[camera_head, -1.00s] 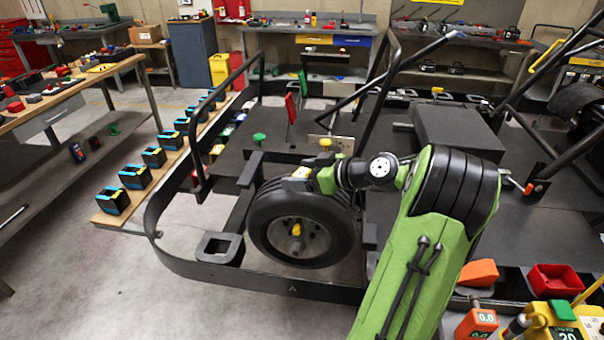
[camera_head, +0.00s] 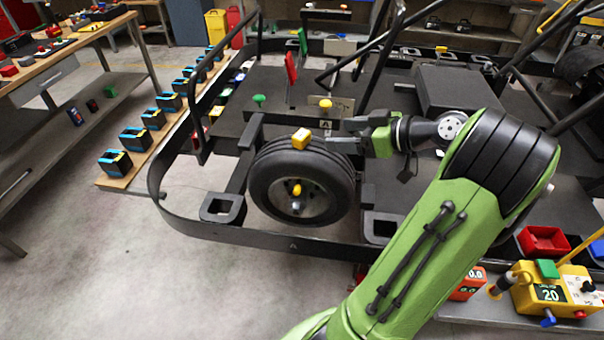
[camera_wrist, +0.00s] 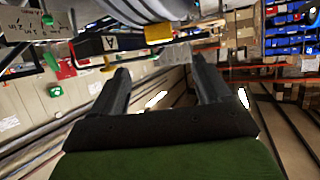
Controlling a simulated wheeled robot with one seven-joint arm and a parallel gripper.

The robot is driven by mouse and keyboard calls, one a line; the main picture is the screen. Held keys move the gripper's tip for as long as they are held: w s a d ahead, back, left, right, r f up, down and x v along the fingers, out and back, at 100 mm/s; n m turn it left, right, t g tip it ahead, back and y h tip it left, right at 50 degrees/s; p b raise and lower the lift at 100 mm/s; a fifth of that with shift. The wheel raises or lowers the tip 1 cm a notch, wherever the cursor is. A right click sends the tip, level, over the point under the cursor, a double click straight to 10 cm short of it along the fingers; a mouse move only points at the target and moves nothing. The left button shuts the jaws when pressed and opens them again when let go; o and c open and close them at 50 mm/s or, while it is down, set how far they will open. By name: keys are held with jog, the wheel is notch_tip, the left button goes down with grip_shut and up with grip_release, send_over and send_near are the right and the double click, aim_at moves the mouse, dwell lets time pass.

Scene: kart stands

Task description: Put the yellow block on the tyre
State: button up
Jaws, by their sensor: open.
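The yellow block (camera_head: 301,137) rests on top of the black tyre (camera_head: 263,181), on the front left of the kart. My gripper (camera_head: 336,132) is open and empty, to the right of the block and apart from it. In the wrist view the yellow block (camera_wrist: 158,34) shows beyond my two spread fingers (camera_wrist: 158,82), with nothing between them. The curved grey surface beside the block in that view seems to be the tyre (camera_wrist: 155,8).
The kart's black bumper (camera_head: 230,234) curves around the tyre. A yellow knob (camera_head: 325,103) and a green knob (camera_head: 259,99) stand behind it. A red tray (camera_head: 543,241) and a yellow device (camera_head: 555,292) are at the lower right. Bare floor lies at the left front.

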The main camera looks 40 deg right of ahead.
jog(key=w+a+f+g, duration=0.1)
jog(key=w+a+g, duration=0.2)
jog(key=a, duration=0.7)
jog(key=w+a+g, duration=0.3)
jog(key=a, duration=0.8)
jog(key=s+a+m+h, duration=0.1)
jog(key=s+a, duration=0.3)
jog(key=s, duration=0.4)
jog(key=s+a+f+m+g+h, duration=0.1)
jog(key=s+a+m+h, duration=0.1)
jog(key=s+a, duration=0.2)
jog(key=s, duration=0.3)
jog(key=shift+s+a+f, duration=0.15)
jog(key=shift+s+a, duration=0.2)
